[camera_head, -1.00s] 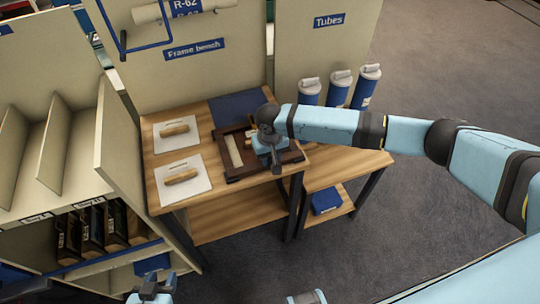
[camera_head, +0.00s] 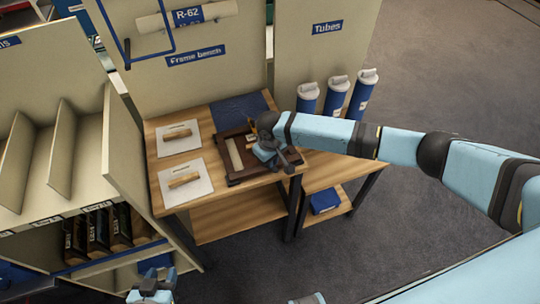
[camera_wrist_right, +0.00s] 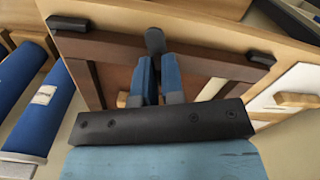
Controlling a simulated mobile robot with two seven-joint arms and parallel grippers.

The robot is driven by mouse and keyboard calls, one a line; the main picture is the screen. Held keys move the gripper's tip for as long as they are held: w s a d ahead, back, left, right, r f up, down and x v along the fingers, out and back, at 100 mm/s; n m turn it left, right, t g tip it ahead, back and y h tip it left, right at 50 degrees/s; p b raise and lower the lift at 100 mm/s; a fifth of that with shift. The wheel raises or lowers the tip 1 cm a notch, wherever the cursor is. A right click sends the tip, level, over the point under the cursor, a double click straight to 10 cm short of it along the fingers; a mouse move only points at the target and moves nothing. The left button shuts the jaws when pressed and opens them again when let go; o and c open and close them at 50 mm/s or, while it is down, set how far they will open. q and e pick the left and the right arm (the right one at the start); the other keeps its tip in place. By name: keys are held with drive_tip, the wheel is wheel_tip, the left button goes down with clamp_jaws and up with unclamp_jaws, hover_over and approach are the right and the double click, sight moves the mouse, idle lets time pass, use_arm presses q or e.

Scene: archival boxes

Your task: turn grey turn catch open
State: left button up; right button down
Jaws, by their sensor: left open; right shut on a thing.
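A dark brown wooden frame (camera_head: 232,183) lies on the frame bench; it also shows in the right wrist view (camera_wrist_right: 218,64). In the right wrist view, the grey turn catch (camera_wrist_right: 155,40) is a small dark piece at the frame's edge, between my fingertips. My right gripper (camera_wrist_right: 158,62) is shut on it. In the head view my right gripper (camera_head: 262,150) is over the right part of the frame, and my wrist hides the catch there. My left gripper (camera_head: 152,285) is open and empty at the bottom, away from the bench.
Several blue tubes (camera_head: 335,95) stand at the right. A shelf unit (camera_head: 125,150) borders the bench on the left. Grey floor lies open in front.

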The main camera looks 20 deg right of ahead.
drive_tip(key=n+p, duration=0.1)
drive_tip(key=n, duration=0.2)
drive_tip(key=shift+r, duration=0.2)
drive_tip(key=n+p, duration=0.1)
drive_tip(key=n, duration=0.1)
drive_tip(key=shift+w+n+p, duration=0.1)
drive_tip(key=shift+n+p, duration=0.2)
drive_tip(key=shift+n, duration=0.1)
drive_tip(key=n+p, duration=0.1)
drive_tip(key=n, duration=0.2)
drive_tip(key=shift+d+f, duration=0.1)
drive_tip(key=shift+w+n, duration=0.15)
drive_tip(key=shift+n, duration=2.35)
drive_tip(key=c, duration=1.2)
unclamp_jaws()
drive_tip(key=shift+c, duration=0.2)
wheel_tip(320, 180, up, 14)
drive_tip(key=shift+b, duration=0.45)
drive_tip(key=shift+f, duration=0.1)
